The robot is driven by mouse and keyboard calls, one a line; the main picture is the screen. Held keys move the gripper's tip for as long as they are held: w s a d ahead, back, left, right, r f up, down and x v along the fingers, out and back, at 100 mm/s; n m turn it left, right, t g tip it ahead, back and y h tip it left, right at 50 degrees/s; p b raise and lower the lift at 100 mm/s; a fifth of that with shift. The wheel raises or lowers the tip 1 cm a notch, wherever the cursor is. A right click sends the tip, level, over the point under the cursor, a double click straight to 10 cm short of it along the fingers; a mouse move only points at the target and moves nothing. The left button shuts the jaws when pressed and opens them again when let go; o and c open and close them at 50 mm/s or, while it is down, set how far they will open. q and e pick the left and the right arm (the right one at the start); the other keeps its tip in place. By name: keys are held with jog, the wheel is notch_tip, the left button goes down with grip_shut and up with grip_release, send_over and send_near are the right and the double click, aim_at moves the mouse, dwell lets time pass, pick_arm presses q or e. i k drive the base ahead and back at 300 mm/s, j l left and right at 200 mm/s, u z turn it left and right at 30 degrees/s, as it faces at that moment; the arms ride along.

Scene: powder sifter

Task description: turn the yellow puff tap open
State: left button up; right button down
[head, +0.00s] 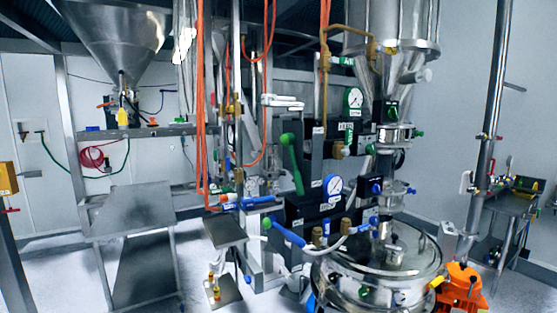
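I cannot tell for sure which yellow part is the puff tap. A small yellow handle (437,281) sits at the right rim of the round steel sifter (365,280), beside an orange unit (462,283). A yellow piece (122,118) hangs below the big steel hopper (115,35) at the upper left. Small yellow and red fittings (490,168) show on the pole at the right. No label names any of them legibly. Neither of my grippers is in view.
A grey metal table (132,208) stands at the left. A central frame carries a blue-rimmed gauge (333,185), a green lever (292,160) and a blue lever (287,233). Orange hoses (200,100) hang in front. A cart (510,203) stands at the right. Open floor shows lower left.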

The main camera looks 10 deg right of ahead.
aim_at(388, 50)
jog(key=l+z, duration=0.1)
jog(key=l, duration=0.6)
jog(key=i+l+z, duration=0.1)
jog(key=l, duration=0.6)
jog(key=l+z, duration=0.1)
jog(key=l, duration=0.6)
jog(key=i+l+z, duration=0.1)
jog(key=l, duration=0.6)
jog(key=i, duration=0.1)
